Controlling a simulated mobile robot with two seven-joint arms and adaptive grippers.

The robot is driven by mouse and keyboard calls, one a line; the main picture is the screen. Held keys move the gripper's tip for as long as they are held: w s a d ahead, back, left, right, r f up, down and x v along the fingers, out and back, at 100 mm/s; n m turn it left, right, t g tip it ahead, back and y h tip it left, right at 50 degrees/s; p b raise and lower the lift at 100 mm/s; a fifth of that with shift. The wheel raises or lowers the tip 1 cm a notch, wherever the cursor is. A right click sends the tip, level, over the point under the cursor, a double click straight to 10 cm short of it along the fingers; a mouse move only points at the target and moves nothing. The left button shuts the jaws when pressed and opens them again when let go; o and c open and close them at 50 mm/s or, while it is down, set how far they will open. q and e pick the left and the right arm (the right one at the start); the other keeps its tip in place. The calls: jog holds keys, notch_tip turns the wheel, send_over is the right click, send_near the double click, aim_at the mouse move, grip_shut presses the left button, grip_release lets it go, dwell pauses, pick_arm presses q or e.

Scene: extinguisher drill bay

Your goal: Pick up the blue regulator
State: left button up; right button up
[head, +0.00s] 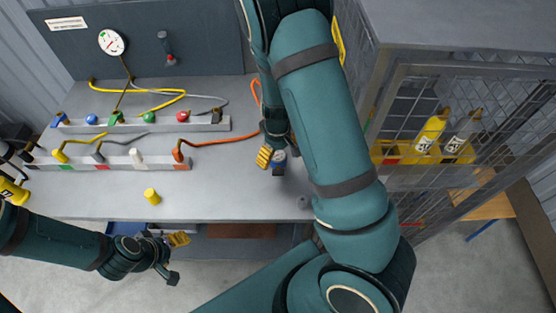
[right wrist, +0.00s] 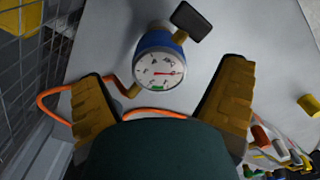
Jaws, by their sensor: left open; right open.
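The blue regulator (right wrist: 158,42) has a round white gauge face with a red needle and a black block on one side. It stands on the grey bench, and in the head view it shows (head: 279,157) partly hidden by my right gripper. My left gripper (head: 174,256) is open and empty, in front of the bench edge.
An orange hose (head: 232,137) runs across the bench near my right gripper. Two grey racks (head: 215,124) hold coloured fittings and hoses at the left. A yellow cylinder (head: 152,196) stands near the front edge. A mesh cage (head: 470,85) with bottles is at the right.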

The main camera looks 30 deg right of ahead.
notch_tip(320, 180, down, 4)
jog(key=shift+r+b, duration=0.15)
jog(key=shift+b, duration=0.2)
jog(key=c, duration=1.3)
jog(key=shift+r, duration=0.15)
notch_tip(320, 180, up, 10)
jog(key=p, duration=0.2)
jog(key=shift+p, duration=0.3)
